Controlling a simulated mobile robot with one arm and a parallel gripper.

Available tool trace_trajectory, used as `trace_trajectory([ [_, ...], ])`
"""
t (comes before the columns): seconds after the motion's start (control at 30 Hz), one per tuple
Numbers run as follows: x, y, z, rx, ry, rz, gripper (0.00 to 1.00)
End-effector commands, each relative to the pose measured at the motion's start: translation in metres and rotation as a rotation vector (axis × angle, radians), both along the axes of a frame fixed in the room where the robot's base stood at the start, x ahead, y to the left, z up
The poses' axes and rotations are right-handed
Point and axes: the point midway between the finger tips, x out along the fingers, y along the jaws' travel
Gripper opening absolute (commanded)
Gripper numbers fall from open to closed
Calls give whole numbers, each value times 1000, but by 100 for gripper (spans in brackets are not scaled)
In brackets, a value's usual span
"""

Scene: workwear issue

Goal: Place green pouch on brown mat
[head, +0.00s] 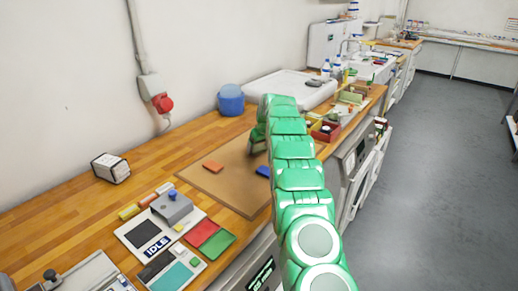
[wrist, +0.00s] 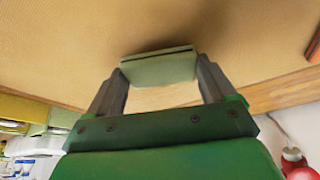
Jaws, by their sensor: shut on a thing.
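The green pouch (wrist: 158,68) is a pale green, flat-sided block in the wrist view. My gripper (wrist: 162,72) is shut on it, one grey finger at each end. The brown mat (head: 225,186) lies on the wooden counter in the head view. It fills most of the wrist view as a tan surface (wrist: 60,45) behind the pouch. The pouch is over the mat, with a dark shadow close by; I cannot tell whether they touch. In the head view my arm hides the pouch and the fingertips.
On the mat are a flat orange piece (head: 213,167) and a blue piece (head: 263,171), partly behind my arm. A blue tub (head: 231,101) stands behind. A grey device (head: 172,207) and red and green pads (head: 201,232) are in front.

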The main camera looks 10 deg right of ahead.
Motion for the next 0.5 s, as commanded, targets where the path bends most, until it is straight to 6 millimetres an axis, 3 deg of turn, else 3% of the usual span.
trace_trajectory([
  [0.5,0,0,-11,-1,1,1,54],
])
